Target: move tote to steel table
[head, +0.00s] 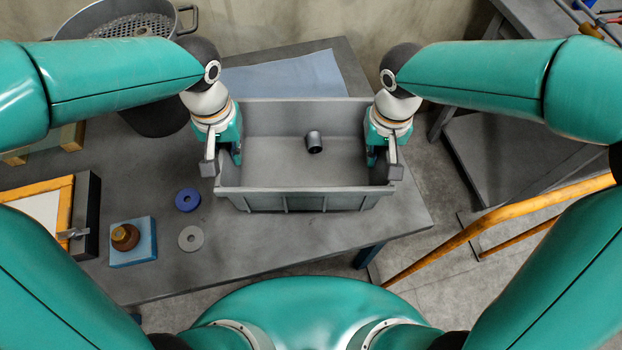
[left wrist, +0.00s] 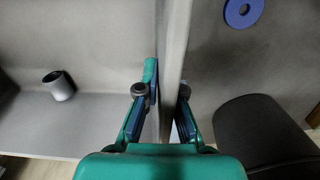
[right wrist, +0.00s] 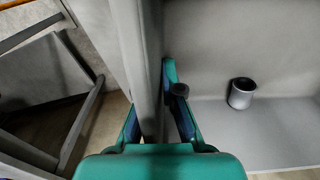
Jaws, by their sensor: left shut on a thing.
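The grey tote (head: 290,203) is an open box in the middle of the head view, over the right end of the grey table (head: 270,240). I cannot tell if its base touches the top. A small dark cylinder (head: 314,142) lies inside; it also shows in both wrist views (left wrist: 58,86) (right wrist: 241,93). My left gripper (head: 222,160) is shut on the tote's left wall (left wrist: 172,70). My right gripper (head: 384,160) straddles its right wall (right wrist: 147,70); its outer fingertip is hidden, so its grip is unclear. Another grey table (head: 552,22) stands at top right; which table is steel is unclear.
A blue ring (head: 188,200), a grey ring (head: 191,238), a blue block with a brown knob (head: 133,243) and an orange-framed box (head: 40,208) lie left of the tote. A perforated pan (head: 135,22) is behind. An orange rail (head: 500,224) crosses the floor at right.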

